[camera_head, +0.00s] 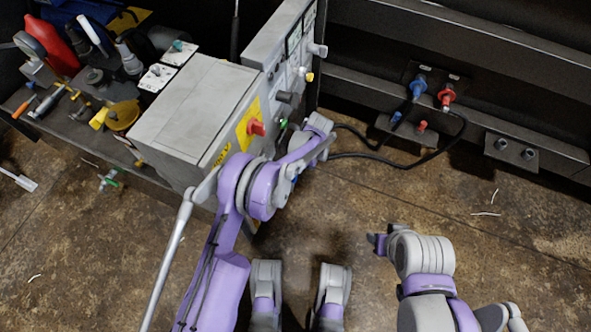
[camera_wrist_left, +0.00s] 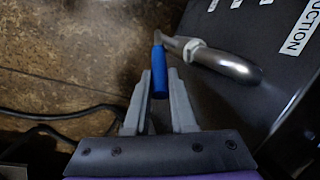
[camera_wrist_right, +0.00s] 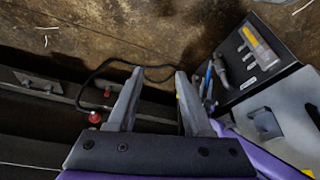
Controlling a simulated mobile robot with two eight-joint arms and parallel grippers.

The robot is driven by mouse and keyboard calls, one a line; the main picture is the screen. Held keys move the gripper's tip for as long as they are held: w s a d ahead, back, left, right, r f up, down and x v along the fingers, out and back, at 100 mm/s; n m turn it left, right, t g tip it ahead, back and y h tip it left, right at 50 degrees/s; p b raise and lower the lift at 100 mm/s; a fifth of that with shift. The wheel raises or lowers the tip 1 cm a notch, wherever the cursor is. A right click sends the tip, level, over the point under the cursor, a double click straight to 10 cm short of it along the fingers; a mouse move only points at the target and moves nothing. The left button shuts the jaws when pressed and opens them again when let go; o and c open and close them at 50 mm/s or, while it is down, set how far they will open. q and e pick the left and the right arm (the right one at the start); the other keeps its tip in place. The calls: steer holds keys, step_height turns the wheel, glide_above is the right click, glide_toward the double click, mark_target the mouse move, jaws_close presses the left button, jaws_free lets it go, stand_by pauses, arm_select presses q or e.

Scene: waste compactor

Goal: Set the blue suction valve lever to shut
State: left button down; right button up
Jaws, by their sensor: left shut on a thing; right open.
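The blue lever (camera_wrist_left: 159,72) shows in the left wrist view as a blue sleeve beside a curved metal pipe (camera_wrist_left: 225,64) on a dark panel labelled "SUCTION" (camera_wrist_left: 300,30). My left gripper (camera_wrist_left: 160,88) has its fingers on either side of the blue sleeve and is shut on it. In the head view my left gripper (camera_head: 322,132) is at the right side of the grey cabinet, and the lever is hidden there. My right gripper (camera_head: 378,243) is open and empty above the floor; its spread fingers show in the right wrist view (camera_wrist_right: 155,90).
The grey cabinet (camera_head: 190,105) bears a red knob (camera_head: 257,128) on a yellow plate. A bench with tools stands at left. Blue (camera_head: 418,86) and red (camera_head: 446,97) couplings with black hoses sit on the dark wall. The floor at right is mostly clear.

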stand_by(0.7)
steer(key=shift+w+a, duration=0.15)
steer(key=shift+w, duration=0.1)
steer(key=c, duration=0.5)
steer(key=shift+m, duration=0.4)
steer(key=w+a, duration=0.1)
steer(key=w, duration=0.1)
steer(key=w+a+f, duration=0.1)
steer(key=w, duration=0.1)
steer(key=w+a, duration=0.1)
steer(key=w, duration=0.1)
steer(key=shift+f, duration=0.25)
jaws_close()
steer(key=w+a+f+m+t, duration=0.1)
steer(key=w+a+f, duration=0.25)
steer(key=a, duration=0.35)
steer(key=w+a+f+m+t+h, duration=0.1)
steer(key=w+a+f, duration=0.2)
steer(key=a+f, duration=0.3)
steer(key=w+a+f+t, duration=0.1)
steer(key=w+a+f, duration=0.25)
steer(key=a, duration=0.35)
glide_above(294, 182)
steer(key=shift+d+f, duration=0.1)
steer(key=shift+f, duration=4.8)
